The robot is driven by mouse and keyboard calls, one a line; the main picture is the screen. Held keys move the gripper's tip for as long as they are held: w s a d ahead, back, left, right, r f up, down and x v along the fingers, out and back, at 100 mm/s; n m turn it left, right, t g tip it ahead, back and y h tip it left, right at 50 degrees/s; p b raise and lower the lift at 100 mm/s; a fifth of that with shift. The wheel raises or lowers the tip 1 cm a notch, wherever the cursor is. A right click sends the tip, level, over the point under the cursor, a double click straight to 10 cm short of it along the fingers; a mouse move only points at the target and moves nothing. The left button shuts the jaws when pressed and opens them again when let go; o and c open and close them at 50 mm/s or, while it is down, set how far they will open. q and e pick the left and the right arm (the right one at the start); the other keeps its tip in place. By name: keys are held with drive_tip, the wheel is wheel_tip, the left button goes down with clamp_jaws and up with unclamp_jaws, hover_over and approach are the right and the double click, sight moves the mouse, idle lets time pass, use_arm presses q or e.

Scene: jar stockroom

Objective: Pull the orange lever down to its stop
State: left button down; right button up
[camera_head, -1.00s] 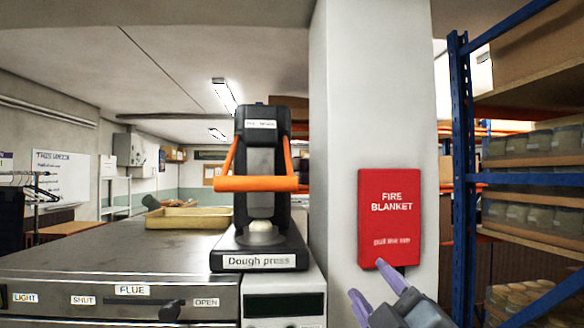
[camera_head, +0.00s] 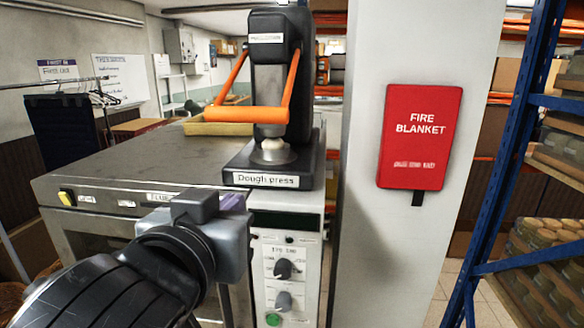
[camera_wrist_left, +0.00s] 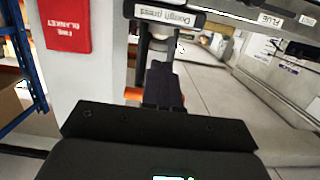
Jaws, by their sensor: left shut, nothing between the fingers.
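The orange lever (camera_head: 232,114) is a bar on two side arms, attached to the black dough press (camera_head: 268,35). In the head view the bar hangs in front of the press, above the base with the label "Dough press" (camera_head: 266,180). My left gripper (camera_head: 233,203) is lower in the picture, below the lever bar, and is shut and empty. Its purple fingertips are mostly hidden behind its grey body. In the left wrist view the dark fingers (camera_wrist_left: 163,85) cover part of the lever, and orange (camera_wrist_left: 133,93) shows beside them. My right gripper is not in view.
The press stands on a grey metal counter (camera_head: 110,165). A control panel with knobs (camera_head: 285,270) is below it. A white pillar (camera_head: 365,270) with a red fire blanket box (camera_head: 420,137) stands to the right. A blue shelf rack (camera_head: 500,180) is farther right.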

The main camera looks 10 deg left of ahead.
use_arm(q)
drive_tip(key=s+r+t+p, duration=0.1)
drive_tip(key=s+r+t, duration=0.3)
drive_tip(key=r, duration=0.8)
use_arm(e)
drive_tip(key=s+f+g, duration=0.3)
drive_tip(key=s+f, duration=0.2)
drive_tip(key=s, duration=0.3)
use_arm(q)
drive_tip(key=g+p, duration=0.1)
drive_tip(key=p, duration=0.3)
approach(237, 112)
drive_tip(key=w+d+r, duration=0.1)
drive_tip(key=w+r, duration=0.2)
drive_tip(key=r, duration=0.2)
drive_tip(key=shift+w+a+f+p, duration=0.1)
drive_tip(key=shift+w+f+p, duration=0.35)
drive_tip(key=shift+w+f, duration=1.3)
drive_tip(key=shift+w+r, duration=0.1)
use_arm(e)
drive_tip(key=v, duration=0.4)
drive_tip(key=shift+w+a+r, duration=0.15)
drive_tip(key=shift+w+r, duration=0.05)
drive_tip(key=shift+r, duration=0.05)
